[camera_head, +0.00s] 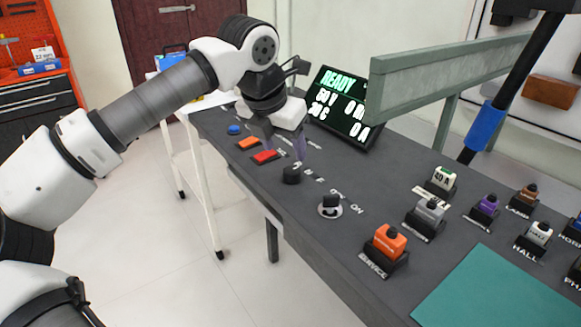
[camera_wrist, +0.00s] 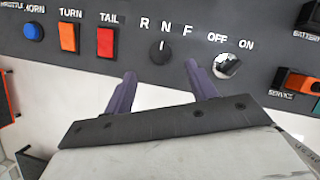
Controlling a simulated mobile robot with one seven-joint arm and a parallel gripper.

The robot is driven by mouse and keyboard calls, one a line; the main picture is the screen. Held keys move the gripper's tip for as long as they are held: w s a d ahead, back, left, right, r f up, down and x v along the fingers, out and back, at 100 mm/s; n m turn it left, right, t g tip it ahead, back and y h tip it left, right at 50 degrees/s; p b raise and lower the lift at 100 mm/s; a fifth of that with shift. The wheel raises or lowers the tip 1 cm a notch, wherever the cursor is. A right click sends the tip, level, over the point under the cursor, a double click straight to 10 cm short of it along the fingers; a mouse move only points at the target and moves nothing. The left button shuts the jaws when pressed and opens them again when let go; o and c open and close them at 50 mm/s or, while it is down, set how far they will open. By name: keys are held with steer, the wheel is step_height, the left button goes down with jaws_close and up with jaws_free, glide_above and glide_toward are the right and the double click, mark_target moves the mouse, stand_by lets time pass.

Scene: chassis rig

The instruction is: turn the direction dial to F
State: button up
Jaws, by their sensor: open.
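The direction dial (camera_wrist: 161,51) is a round black knob on the dark panel, below the letters R, N and F. Its pale pointer mark points up, roughly at N. In the head view the dial (camera_head: 292,174) stands just in front of and below my gripper (camera_head: 285,151). In the wrist view my gripper (camera_wrist: 160,70) is open, with its two purple fingers apart and nothing between them. The fingertips sit on the near side of the dial, to its left and right. I cannot tell their exact height above the panel.
An OFF/ON switch (camera_wrist: 228,66) is close right of the dial, near the right finger. A red TAIL switch (camera_wrist: 105,42), orange TURN switch (camera_wrist: 68,38) and blue button (camera_wrist: 33,32) lie left. A display (camera_head: 337,106) reading READY stands behind; several plugs, including orange SERVICE (camera_head: 388,241), are farther right.

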mark_target(292, 170)
steer(key=x, duration=0.7)
steer(key=shift+d, duration=0.1)
steer(key=c, duration=1)
steer(key=shift+m, duration=0.3)
steer(key=m, duration=0.2)
steer(key=m+g+h+p, duration=0.1)
steer(key=m, duration=0.1)
steer(key=shift+w+h, duration=0.1)
steer(key=shift+h, duration=0.2)
steer(key=m, duration=0.2)
steer(key=m+g+p, duration=0.1)
steer(key=m, duration=0.1)
steer(key=shift+w+g, duration=0.1)
steer(key=shift+g, duration=0.2)
steer(key=shift+m+h, duration=0.3)
steer(key=shift+m, duration=0.1)
